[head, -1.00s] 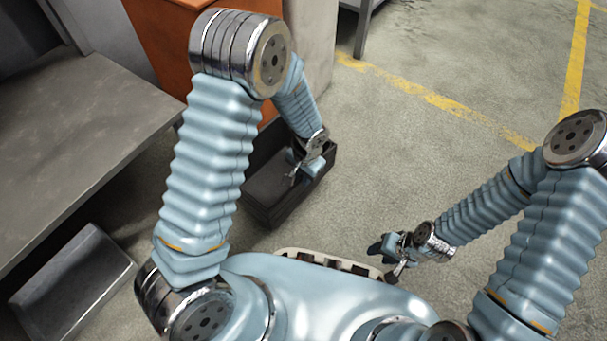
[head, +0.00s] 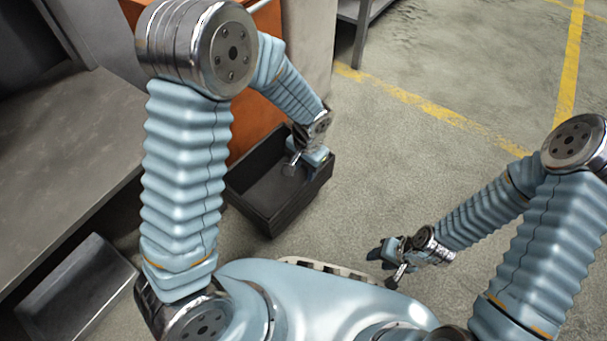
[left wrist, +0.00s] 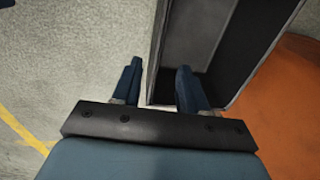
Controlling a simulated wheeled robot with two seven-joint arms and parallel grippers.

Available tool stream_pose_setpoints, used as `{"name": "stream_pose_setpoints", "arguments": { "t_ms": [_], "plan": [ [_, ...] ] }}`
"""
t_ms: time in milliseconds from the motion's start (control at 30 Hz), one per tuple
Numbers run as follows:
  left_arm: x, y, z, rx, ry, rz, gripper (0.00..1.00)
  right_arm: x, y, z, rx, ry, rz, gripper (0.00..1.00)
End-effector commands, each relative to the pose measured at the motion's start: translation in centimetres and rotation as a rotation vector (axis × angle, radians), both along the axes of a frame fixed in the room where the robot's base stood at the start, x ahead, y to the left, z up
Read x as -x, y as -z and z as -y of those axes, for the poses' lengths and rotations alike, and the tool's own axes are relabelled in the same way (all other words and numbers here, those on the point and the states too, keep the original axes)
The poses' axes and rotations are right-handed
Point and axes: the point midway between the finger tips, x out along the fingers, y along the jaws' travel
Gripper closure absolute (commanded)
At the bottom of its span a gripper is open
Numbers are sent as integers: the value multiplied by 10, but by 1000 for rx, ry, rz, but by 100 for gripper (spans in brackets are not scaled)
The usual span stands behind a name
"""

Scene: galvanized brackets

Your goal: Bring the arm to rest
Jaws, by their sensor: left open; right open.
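Whether the fingers touch the bin, I cannot tell. My right gripper (head: 392,262) is at the lower right in the head view, low in front of my body, open, with nothing seen in it.
An orange cabinet (head: 255,135) stands behind the bin and also shows in the left wrist view (left wrist: 285,95). A grey table (head: 70,130) is at the left, with a grey box (head: 78,290) below it. Concrete floor with yellow lines (head: 440,103) lies clear at the right.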

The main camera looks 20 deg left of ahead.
Motion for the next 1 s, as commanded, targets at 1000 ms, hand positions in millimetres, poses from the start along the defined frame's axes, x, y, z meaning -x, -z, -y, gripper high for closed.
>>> {"name": "stream_pose_setpoints", "arguments": {
  "t_ms": [1000],
  "plan": [
    [61,15,5,231,-181,-85,57,1,-62,-2,1,-3,3,57]
  ]
}}
